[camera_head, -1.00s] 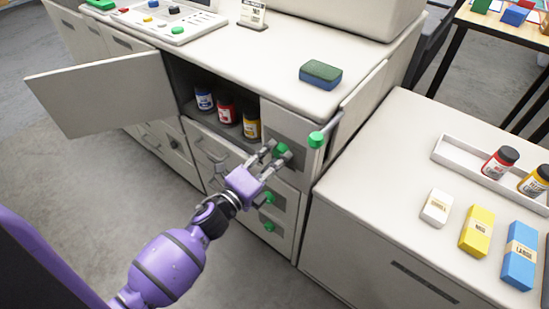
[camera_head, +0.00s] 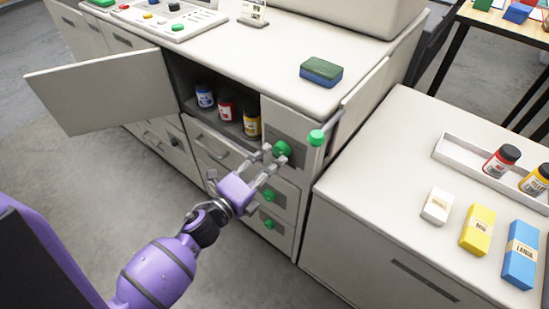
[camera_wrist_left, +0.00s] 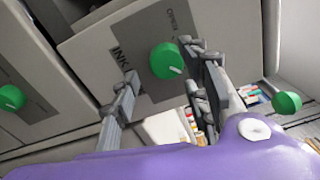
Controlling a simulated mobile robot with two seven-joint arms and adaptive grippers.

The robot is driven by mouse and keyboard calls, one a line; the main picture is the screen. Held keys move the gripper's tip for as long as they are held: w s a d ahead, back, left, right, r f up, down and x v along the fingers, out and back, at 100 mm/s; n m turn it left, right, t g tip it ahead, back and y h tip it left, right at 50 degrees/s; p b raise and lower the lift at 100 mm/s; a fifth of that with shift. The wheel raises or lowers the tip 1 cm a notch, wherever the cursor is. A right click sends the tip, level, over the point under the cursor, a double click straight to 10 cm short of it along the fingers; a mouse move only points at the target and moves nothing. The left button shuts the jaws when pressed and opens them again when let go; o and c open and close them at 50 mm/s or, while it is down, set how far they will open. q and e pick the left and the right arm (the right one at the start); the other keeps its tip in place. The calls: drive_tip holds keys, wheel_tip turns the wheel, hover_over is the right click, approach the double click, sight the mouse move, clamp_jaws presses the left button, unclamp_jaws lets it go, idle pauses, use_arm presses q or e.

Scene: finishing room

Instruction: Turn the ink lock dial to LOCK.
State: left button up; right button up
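The ink lock dial (camera_head: 282,148) is a round green knob on a grey plate on the cabinet front. In the left wrist view, the dial (camera_wrist_left: 165,61) has a white mark toward its lower right. The words INK and OPEN show on the plate; LOCK is not readable. My left gripper (camera_head: 273,155) is open in front of the dial, its fingers spread on either side and holding nothing. In the left wrist view, the gripper's fingers (camera_wrist_left: 161,65) frame the dial; I cannot tell whether they touch it. My right gripper is not in view.
Two more green knobs (camera_head: 268,196) (camera_head: 268,224) sit below. A green-ended lever (camera_head: 317,138) sticks out at the upper right. The open cabinet door (camera_head: 105,90) swings out left; ink jars (camera_head: 226,108) stand inside. A side counter (camera_head: 375,160) is close on the right.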

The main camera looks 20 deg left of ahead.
use_arm(q)
drive_tip(key=v, duration=0.9)
